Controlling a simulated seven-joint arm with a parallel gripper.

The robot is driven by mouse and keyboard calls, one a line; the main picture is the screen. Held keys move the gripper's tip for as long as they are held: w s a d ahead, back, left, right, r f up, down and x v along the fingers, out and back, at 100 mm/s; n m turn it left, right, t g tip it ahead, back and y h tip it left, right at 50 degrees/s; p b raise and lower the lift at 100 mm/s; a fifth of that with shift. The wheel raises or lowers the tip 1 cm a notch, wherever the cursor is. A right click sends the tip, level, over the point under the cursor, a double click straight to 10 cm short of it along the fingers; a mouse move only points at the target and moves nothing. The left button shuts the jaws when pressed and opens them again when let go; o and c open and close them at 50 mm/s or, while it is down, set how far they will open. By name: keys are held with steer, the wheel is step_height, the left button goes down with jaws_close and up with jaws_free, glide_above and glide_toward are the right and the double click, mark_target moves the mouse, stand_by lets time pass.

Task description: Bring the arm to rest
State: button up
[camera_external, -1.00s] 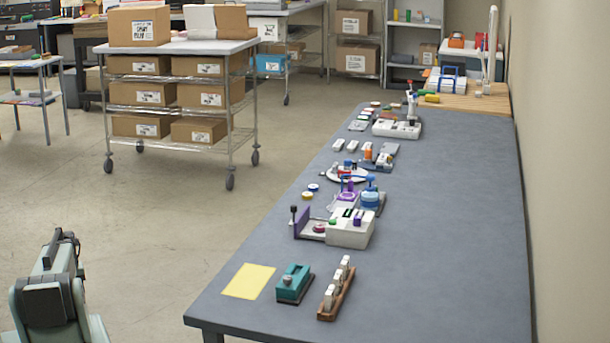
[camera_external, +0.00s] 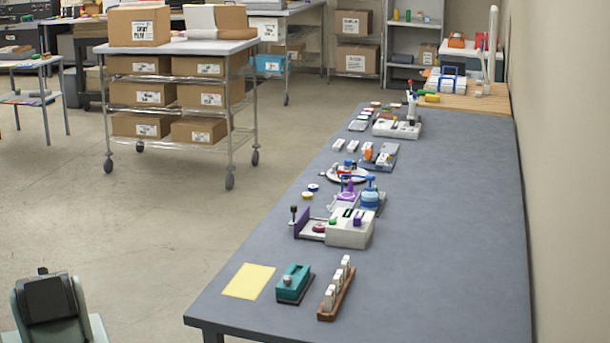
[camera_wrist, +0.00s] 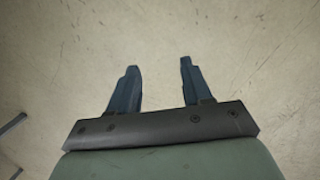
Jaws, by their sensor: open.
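My gripper (camera_wrist: 158,78) shows in the wrist view with its two dark blue fingers spread apart and nothing between them. It is over bare concrete floor. In the external view only a part of my arm shows at the bottom left corner, left of the long grey bench and apart from it. My fingers cannot be made out in that view.
The grey bench (camera_external: 450,230) runs along the right wall. On its near end are a yellow sheet (camera_external: 249,281), a teal device (camera_external: 294,283) and a wooden rack (camera_external: 336,293). A wheeled cart with boxes (camera_external: 182,48) stands behind. The floor (camera_external: 150,220) between is clear.

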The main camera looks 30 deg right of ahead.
steer(key=s+f+g, duration=0.2)
steer(key=s+f, duration=0.4)
steer(key=s, duration=0.4)
steer(key=s+f+g, duration=0.2)
steer(key=s+f, duration=0.3)
steer(key=s, duration=0.6)
steer(key=shift+s+f+g, duration=0.15)
steer(key=shift+f+g, duration=0.15)
steer(key=shift+f, duration=0.05)
steer(key=shift+o, duration=0.3)
stand_by(1.3)
